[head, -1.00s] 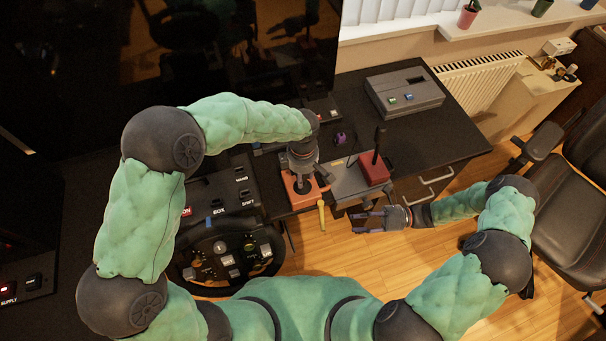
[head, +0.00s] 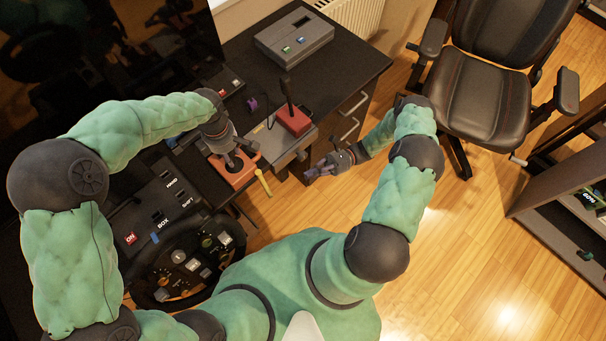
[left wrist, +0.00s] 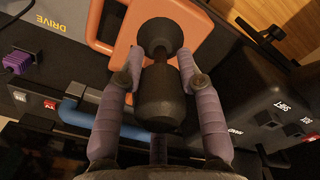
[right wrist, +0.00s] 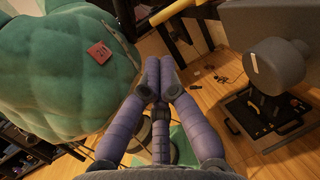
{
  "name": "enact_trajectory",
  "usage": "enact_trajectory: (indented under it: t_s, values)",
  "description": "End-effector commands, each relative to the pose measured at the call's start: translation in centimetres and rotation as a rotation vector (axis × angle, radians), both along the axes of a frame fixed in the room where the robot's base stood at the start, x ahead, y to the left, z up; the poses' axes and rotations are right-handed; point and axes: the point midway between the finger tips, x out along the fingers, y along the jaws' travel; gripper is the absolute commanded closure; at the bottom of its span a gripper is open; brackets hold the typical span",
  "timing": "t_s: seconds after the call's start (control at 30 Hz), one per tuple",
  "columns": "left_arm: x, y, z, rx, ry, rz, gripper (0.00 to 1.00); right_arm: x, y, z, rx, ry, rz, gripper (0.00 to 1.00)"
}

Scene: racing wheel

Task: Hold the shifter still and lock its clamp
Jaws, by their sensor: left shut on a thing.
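The shifter has an orange base (head: 236,178) at the desk's front edge, right of the steering wheel. My left gripper (head: 226,150) comes down over it. In the left wrist view its fingers (left wrist: 161,62) close on both sides of the shifter's black stick (left wrist: 160,98). A yellow clamp lever (head: 264,183) sticks out below the base's right side. My right gripper (head: 314,174) is empty, right of that lever and apart from it. In the right wrist view its fingertips (right wrist: 160,75) are together, and a yellow bar (right wrist: 172,11), apparently the lever, is beyond them.
The steering wheel (head: 190,262) and its black box stand left of the shifter. A red-based lever (head: 292,122) is on a grey mount (head: 270,141) to the right. A grey box (head: 293,38) sits at the back. Open wooden floor (head: 450,235) and an office chair (head: 480,105) are right.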

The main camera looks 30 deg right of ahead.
Motion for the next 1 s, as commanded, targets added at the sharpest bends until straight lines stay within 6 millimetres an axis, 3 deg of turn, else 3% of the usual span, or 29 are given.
enact_trajectory:
  t_s: [0.4, 0.6, 1.0]
  values:
    - [-0.1, -0.1, -0.1, -0.001, 0.001, -0.001, 1.0, -0.5, 7.7, 1.6, 0.001, 0.004, 0.005, 1.0]
    - [-0.1, -0.1, -0.1, -0.001, 0.001, -0.001, 1.0, -0.6, 10.4, 2.1, 0.001, 0.004, 0.003, 1.0]
    - [-0.1, -0.1, -0.1, -0.001, 0.001, -0.001, 1.0, -0.6, 11.8, 2.3, -0.001, 0.003, 0.001, 1.0]
